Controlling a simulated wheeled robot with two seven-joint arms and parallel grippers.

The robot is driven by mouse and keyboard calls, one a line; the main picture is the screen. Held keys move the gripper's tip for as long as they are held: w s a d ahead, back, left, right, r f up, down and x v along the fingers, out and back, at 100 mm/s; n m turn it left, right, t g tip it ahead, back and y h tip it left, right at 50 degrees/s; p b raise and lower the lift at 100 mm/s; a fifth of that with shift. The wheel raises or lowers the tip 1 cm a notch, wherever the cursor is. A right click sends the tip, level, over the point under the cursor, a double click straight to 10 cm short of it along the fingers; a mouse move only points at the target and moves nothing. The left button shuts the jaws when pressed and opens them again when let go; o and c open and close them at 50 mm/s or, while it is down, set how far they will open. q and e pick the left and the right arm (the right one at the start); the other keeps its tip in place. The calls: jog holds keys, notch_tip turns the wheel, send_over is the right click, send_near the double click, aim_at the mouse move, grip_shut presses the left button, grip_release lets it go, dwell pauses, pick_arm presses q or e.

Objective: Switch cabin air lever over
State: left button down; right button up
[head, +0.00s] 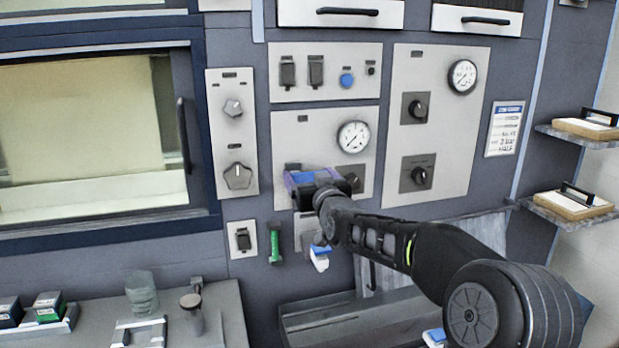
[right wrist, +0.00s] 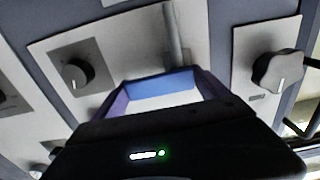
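My right gripper (head: 305,181) is in front of the lower part of the gauge panel (head: 290,135) and hides what is directly behind it. In the right wrist view its purple fingers (right wrist: 165,92) stand apart, with a blue strip across between their far ends. A grey rod-like lever (right wrist: 172,35) stands out from the panel just beyond the fingers. Its lower end meets the blue strip in the picture; I cannot tell whether they touch. No label on it is readable. My left gripper is not in view.
A black knob (right wrist: 75,73) and a star knob (right wrist: 278,72) flank the lever. A round gauge (head: 353,136) sits above my gripper. A green handle (head: 275,243) and a blue-white one (head: 320,258) hang below. A counter (head: 225,315) holds small items at lower left.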

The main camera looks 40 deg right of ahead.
jog(key=c, duration=1.6)
